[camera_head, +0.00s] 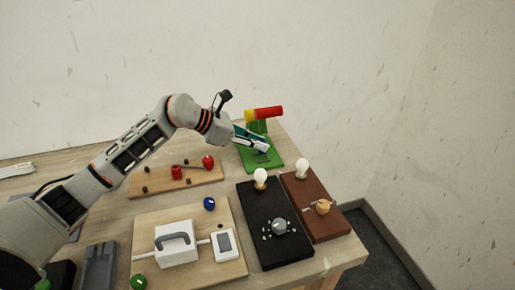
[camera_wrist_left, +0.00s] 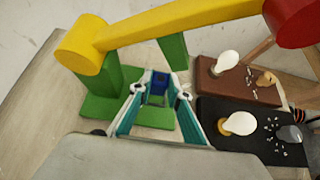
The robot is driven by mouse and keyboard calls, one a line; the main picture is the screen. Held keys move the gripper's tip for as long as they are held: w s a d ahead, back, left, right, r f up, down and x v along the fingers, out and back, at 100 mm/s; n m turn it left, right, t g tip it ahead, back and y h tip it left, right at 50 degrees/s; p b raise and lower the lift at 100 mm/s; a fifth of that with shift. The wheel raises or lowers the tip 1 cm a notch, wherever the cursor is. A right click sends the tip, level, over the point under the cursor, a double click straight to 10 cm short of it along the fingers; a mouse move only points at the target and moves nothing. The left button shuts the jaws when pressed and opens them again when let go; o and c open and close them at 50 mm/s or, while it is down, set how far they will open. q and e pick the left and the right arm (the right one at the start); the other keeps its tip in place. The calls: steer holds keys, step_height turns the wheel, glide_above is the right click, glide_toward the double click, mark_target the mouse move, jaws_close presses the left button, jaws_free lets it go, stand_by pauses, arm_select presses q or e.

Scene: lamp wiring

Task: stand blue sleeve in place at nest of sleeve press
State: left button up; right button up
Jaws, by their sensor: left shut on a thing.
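The sleeve press has a green base (camera_head: 272,158), a green post and a yellow and red lever (camera_head: 265,113) above it; the lever crosses the top of the left wrist view (camera_wrist_left: 180,28). My left gripper (camera_head: 263,147) is over the base, under the lever. In the left wrist view its teal fingers (camera_wrist_left: 160,95) are shut on the blue sleeve (camera_wrist_left: 157,86), which shows between the fingertips, over the base. The nest is hidden by the sleeve and fingers, so I cannot tell whether the sleeve touches it. My right gripper is not in view.
A black box (camera_head: 262,235) and a brown box (camera_head: 325,222), each with a bulb, stand in front of the press. A wooden board with red parts (camera_head: 150,183) lies to its left. Nearer are a white handled device (camera_head: 177,250) and a blue knob-like part (camera_head: 209,203).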

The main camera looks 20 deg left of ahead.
arm_select(q)
steer(key=shift+f, duration=1.3)
steer(key=shift+f, duration=0.1)
steer(key=o, duration=0.9)
steer(key=shift+r, duration=0.2)
steer(key=b+v, duration=0.1)
steer(key=v, duration=1.1)
steer(key=shift+s+f, duration=0.1)
